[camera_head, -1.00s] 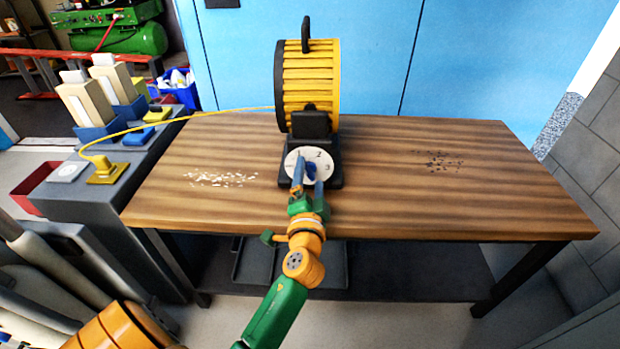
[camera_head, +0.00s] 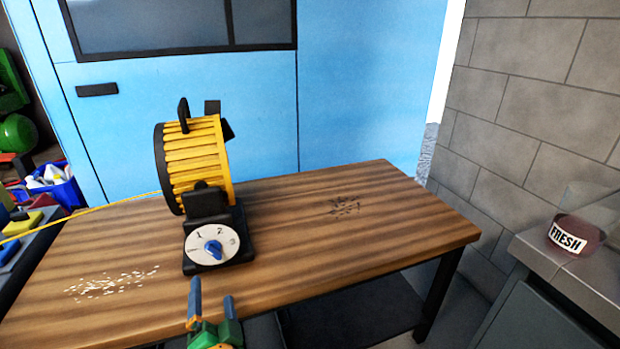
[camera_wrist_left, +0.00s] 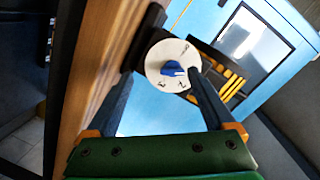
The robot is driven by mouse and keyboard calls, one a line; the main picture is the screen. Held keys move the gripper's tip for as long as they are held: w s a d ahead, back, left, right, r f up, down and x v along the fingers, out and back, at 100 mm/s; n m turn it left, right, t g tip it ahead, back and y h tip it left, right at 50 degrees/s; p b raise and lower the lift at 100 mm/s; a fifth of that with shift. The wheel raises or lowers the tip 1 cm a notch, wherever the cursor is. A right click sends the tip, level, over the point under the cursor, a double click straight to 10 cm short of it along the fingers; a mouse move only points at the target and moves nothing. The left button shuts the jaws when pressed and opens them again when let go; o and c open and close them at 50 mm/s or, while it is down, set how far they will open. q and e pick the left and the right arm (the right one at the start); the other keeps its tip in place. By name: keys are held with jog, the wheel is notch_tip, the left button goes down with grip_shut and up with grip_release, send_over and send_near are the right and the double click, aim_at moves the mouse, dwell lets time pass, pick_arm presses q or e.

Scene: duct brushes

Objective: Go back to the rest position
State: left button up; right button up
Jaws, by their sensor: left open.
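My left gripper (camera_head: 212,296) is open and empty just in front of the table's front edge, below the dial in the head view. It also shows in the left wrist view (camera_wrist_left: 160,72), with its two fingers apart and the dial seen between them. The white dial (camera_head: 230,246) with its blue knob (camera_head: 212,249) is on the black base of a yellow slatted drum (camera_head: 195,160). The dial also shows in the left wrist view (camera_wrist_left: 158,54). The fingers look clear of the knob. My right gripper is in neither view.
The wooden table (camera_head: 290,230) carries pale flakes (camera_head: 110,284) at left and dark bits (camera_head: 345,206) at right. A yellow cable (camera_head: 85,211) runs left from the drum. A grey counter (camera_head: 570,270) at right holds a container labelled FRESH (camera_head: 572,236).

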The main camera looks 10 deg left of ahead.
pick_arm(q)
jog(key=s+d+f+n+g+h, duration=0.25)
jog(key=s+f+g+h, duration=0.45)
jog(key=f, duration=0.5)
jog(key=s+d+f+g+h, duration=0.1)
jog(key=s+d+f+g, duration=0.15)
jog(key=s, duration=0.25)
jog(key=s+d+f+g+h, duration=0.1)
jog(key=s+d+f, duration=0.1)
jog(key=s+d, duration=0.25)
notch_tip(320, 180, down, 15)
jog(key=s+a, duration=0.1)
jog(key=s+a+f+g, duration=0.2)
jog(key=s+a+f, duration=0.1)
jog(key=s+f, duration=0.8)
notch_tip(320, 180, up, 23)
jog(key=s+d+p, duration=0.1)
jog(key=s+p, duration=0.1)
jog(key=p, duration=2.1)
jog(key=shift+s+p, duration=0.3)
jog(key=shift+p, duration=0.05)
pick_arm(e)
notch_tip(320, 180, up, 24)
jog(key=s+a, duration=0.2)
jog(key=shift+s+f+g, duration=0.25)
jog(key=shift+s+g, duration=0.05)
pick_arm(q)
jog(key=shift+m+g, duration=0.25)
